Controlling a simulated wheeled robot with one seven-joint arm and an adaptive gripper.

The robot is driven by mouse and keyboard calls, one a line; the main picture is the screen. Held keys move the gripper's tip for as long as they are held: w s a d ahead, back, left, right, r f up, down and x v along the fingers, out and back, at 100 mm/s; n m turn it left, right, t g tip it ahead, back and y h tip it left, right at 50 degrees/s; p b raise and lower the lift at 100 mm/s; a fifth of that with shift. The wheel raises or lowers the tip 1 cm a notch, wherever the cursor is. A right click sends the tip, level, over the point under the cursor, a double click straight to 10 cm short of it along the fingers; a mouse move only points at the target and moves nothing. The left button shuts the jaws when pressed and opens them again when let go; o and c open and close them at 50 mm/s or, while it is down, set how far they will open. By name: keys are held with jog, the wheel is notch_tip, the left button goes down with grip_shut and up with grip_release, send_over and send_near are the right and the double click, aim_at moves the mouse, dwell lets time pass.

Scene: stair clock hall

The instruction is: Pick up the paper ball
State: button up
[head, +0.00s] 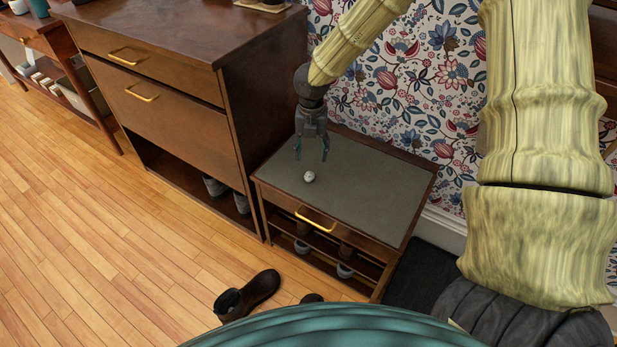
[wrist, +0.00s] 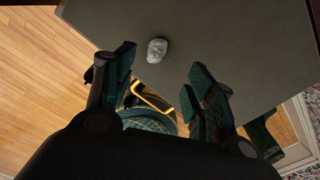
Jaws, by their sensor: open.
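The paper ball (head: 309,176) is small, crumpled and whitish. It lies on the grey top of a low wooden shoe bench (head: 365,185), nearer the drawer-handle side. In the wrist view the paper ball (wrist: 157,50) shows beyond the fingertips, between their lines but nearer the left finger. My gripper (head: 311,152) points down over the bench top, its fingers apart and empty. In the wrist view my gripper (wrist: 157,75) is open, with a gap between it and the ball. Nothing hides the ball.
A taller wooden cabinet (head: 185,100) stands close on the left of the bench. Flowered wallpaper (head: 415,75) rises behind it. The bench has a gold handle (head: 316,219) and shoes on its lower racks. The rest of the bench top is clear.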

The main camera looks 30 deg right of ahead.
aim_at(309, 173)
jog(key=f, duration=0.3)
jog(key=f+b, duration=0.1)
jog(key=f, duration=0.2)
jog(key=f+b, duration=0.1)
jog(key=f, duration=0.3)
jog(key=shift+w+a+f, duration=0.1)
jog(key=shift+a, duration=0.25)
jog(key=c, duration=0.8)
